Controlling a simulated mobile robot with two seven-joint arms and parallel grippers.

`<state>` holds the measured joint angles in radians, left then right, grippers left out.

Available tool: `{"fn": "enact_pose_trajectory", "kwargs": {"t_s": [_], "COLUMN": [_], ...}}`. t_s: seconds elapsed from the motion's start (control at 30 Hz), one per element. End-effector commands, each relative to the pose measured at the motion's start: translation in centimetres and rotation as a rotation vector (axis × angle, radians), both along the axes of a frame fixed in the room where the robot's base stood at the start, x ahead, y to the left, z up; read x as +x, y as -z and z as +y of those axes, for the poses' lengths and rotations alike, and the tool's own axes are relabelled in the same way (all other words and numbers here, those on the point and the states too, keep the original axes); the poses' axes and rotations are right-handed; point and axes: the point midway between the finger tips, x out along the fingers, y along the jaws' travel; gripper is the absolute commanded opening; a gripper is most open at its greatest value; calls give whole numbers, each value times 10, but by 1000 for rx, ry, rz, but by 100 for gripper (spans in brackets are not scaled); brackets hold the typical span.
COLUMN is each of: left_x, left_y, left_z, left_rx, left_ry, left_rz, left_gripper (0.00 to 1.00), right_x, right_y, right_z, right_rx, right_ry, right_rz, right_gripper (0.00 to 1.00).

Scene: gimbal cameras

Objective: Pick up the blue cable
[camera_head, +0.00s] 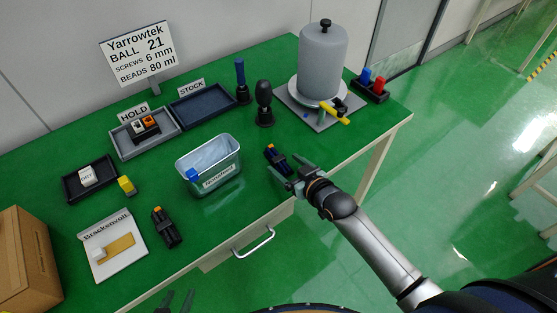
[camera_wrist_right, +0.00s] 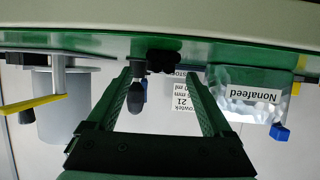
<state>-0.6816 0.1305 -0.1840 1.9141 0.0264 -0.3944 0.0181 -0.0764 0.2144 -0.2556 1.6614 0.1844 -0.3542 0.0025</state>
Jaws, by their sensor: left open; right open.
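I cannot make out a clear blue cable in either view. A small blue block (camera_head: 192,174) sits at the left front edge of the metal bin (camera_head: 225,181); it also shows in the right wrist view (camera_wrist_right: 280,131). Another blue piece (camera_head: 365,75) stands in a dark rack at the back right, beside a red one. My right gripper (camera_head: 286,166) is open over the table's front edge, right of the bin. My left gripper (camera_head: 177,298) is open at the bottom edge, mostly out of frame.
A grey cylinder (camera_head: 322,62) with a yellow handle (camera_head: 335,113) stands at the right. Dark upright tools (camera_head: 264,103), a STOCK tray (camera_head: 203,106) and a HOLD tray (camera_head: 168,147) stand behind. A second black object (camera_head: 166,228) and a white board (camera_head: 113,262) lie at left.

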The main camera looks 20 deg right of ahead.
Motion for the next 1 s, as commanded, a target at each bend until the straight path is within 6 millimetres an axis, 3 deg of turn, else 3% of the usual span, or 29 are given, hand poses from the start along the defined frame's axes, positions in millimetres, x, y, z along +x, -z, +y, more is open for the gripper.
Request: {"fn": "enact_pose_trajectory", "kwargs": {"t_s": [0.3,0.63,1.0], "left_x": [1,1,1], "left_y": [3,2,2], "left_z": [0,0,0], "left_rx": [0,0,0], "left_ry": [0,1,1], "left_rz": [-1,-3,-3], "left_gripper": [50,50,50], "right_x": [36,40,40], "right_y": [12,14,14], "right_z": [11,12,12], "right_rx": [2,2,0], "right_ry": [-1,-1,0], "right_rz": [-1,-1,0], "right_gripper": [85,84,42]}}
